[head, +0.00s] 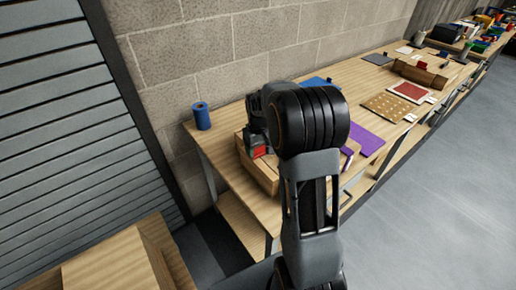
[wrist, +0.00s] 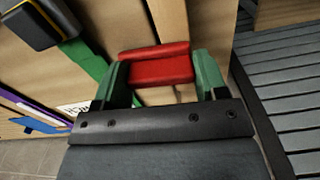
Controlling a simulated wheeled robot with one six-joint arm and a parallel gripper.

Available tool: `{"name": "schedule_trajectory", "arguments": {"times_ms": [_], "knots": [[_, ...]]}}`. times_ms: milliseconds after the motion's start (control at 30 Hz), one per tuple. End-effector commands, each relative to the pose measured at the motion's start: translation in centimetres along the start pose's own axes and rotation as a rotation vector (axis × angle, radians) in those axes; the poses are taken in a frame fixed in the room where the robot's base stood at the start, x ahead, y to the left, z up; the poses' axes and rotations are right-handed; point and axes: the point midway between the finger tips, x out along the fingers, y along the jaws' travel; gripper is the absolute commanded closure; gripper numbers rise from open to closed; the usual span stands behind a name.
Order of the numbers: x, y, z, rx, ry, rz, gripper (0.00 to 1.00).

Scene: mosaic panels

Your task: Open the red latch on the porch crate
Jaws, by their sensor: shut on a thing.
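The red latch (wrist: 157,69) is a red block in the middle of the wrist view, against a wooden face of the porch crate (wrist: 172,20). My gripper (wrist: 161,76) has its two green fingers on either side of the latch, shut on it. In the head view, the wooden crate (head: 262,176) stands at the near end of the workbench. A bit of red latch (head: 259,151) shows there below my dark gripper. My arm hides much of the crate, and the latch's hinge side cannot be made out.
A blue roll (head: 202,116) stands at the bench's back left corner. A purple sheet (head: 365,138) lies right of my arm. A black and yellow object (wrist: 40,22) and a partly hidden white label (wrist: 76,108) show in the wrist view. Open floor (head: 455,200) lies right.

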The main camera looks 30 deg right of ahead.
Motion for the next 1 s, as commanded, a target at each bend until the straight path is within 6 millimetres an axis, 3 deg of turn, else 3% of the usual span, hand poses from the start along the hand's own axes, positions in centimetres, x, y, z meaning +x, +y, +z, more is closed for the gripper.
{"name": "schedule_trajectory", "arguments": {"times_ms": [1000], "knots": [[0.0, -0.7, 1.5, 0.927, 0.002, 0.0, 0.58]]}}
